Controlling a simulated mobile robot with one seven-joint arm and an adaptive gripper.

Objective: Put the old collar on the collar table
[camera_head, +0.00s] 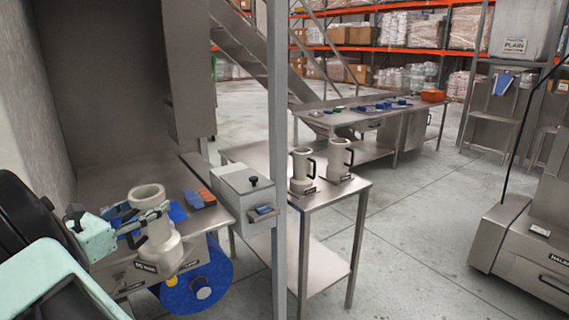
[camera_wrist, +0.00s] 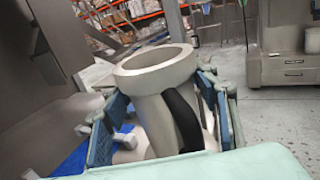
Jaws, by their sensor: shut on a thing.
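The old collar (camera_head: 159,248) is a cream, hollow tube with a wide round mouth and a black handle. It is upright at the weigher's bench at the left, and its mouth also shows in the wrist view (camera_wrist: 155,68). My gripper (camera_wrist: 165,118) is shut on it, with one finger on each side of the tube below the rim. I cannot tell whether its base touches what is below. The steel collar table (camera_head: 318,200) stands to the right, past a grey post. Two similar collars (camera_head: 302,172) (camera_head: 340,160) with black handles stand on it.
The grey post (camera_head: 278,120) and a small steel box (camera_head: 243,190) stand between the bench and the collar table. A blue reel (camera_head: 200,285) is below. Open floor (camera_head: 420,225) lies to the right.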

